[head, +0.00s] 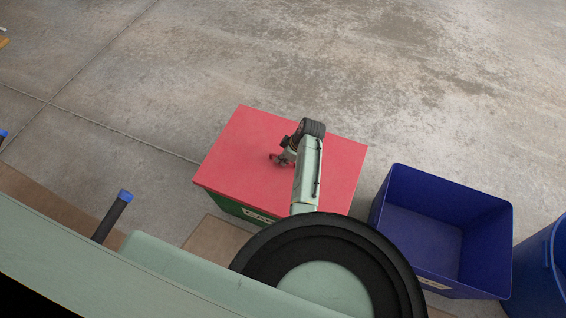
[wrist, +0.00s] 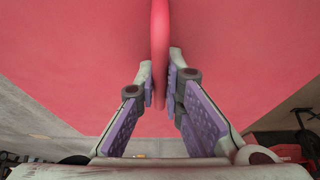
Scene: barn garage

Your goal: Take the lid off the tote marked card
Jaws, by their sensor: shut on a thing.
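The tote (head: 228,204) is green, with a partly hidden label that starts "CA". Its flat red lid (head: 225,150) sits on top of it and looks level. My gripper (head: 277,158) is over the middle of the lid. In the wrist view my gripper (wrist: 160,80) is shut on the lid's red handle (wrist: 159,40), a raised bar between the two fingers. The lid's red surface (wrist: 80,50) fills most of that view. My arm hides part of the lid and of the label in the head view.
An open, empty-looking blue bin (head: 420,225) stands right of the tote, with a gap between. Another blue container (head: 540,265) is at the right edge. A brown flat piece (head: 215,240) lies in front of the tote. The concrete floor (head: 400,70) behind is clear.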

